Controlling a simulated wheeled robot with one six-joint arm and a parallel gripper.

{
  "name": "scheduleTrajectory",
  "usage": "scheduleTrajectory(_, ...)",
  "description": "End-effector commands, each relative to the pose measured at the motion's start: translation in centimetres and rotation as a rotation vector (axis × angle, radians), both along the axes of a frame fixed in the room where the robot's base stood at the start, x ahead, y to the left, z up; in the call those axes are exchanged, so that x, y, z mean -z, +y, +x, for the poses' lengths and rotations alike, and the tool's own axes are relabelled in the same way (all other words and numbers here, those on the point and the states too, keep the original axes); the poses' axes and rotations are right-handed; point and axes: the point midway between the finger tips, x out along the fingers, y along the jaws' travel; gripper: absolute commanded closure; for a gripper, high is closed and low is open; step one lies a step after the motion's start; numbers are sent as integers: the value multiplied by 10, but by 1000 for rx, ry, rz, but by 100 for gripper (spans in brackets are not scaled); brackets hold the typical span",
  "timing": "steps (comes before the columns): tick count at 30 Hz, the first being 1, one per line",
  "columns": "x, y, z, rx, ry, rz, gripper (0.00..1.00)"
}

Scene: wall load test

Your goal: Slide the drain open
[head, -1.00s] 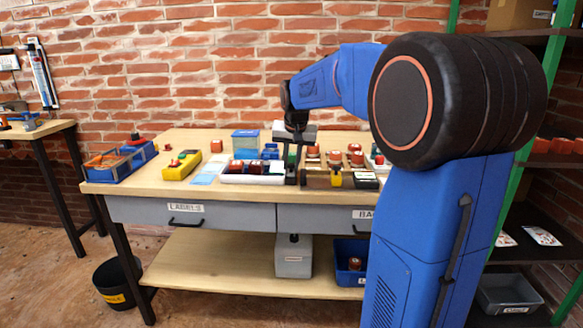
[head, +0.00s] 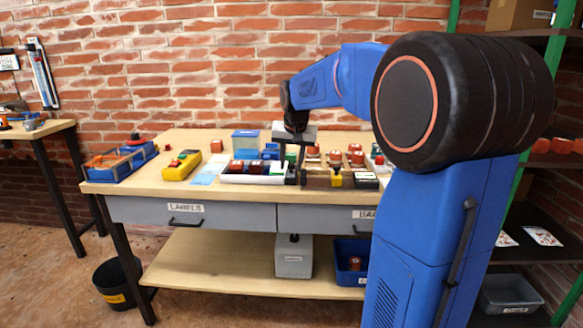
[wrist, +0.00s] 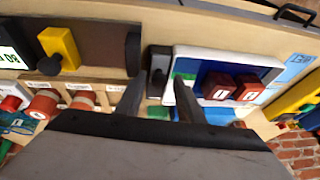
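My gripper (wrist: 158,98) is open, its two dark fingers apart with nothing seen between them. In the head view my gripper (head: 292,168) points down at the bench's front edge. In the wrist view a small dark block with a knob (wrist: 158,70) lies just beyond the fingertips; contact cannot be told. It sits between a white tray (wrist: 268,62) and a long dark brown fixture (wrist: 105,42) bearing a yellow handle (wrist: 60,48). No part is readable as the drain, so I cannot tell which piece it is. The tray holds reddish-brown blocks (wrist: 218,86) in a blue compartment.
Several red-brown weights (head: 355,157) stand behind the fixture. A yellow box (head: 182,165) and a blue bin (head: 120,163) are at the left of the bench (head: 150,190). A blue container (head: 245,141) stands behind the tray. Bare wood lies at the left front.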

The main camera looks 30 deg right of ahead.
Motion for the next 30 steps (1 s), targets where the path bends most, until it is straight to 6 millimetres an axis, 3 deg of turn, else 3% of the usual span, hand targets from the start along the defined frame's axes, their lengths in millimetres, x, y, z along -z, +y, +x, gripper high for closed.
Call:
scheduleTrajectory(5, -3, 0, 0, 0, 1, 0, 64)
scheduleTrajectory(30, -57, 0, 0, 0, 0, 0, 64)
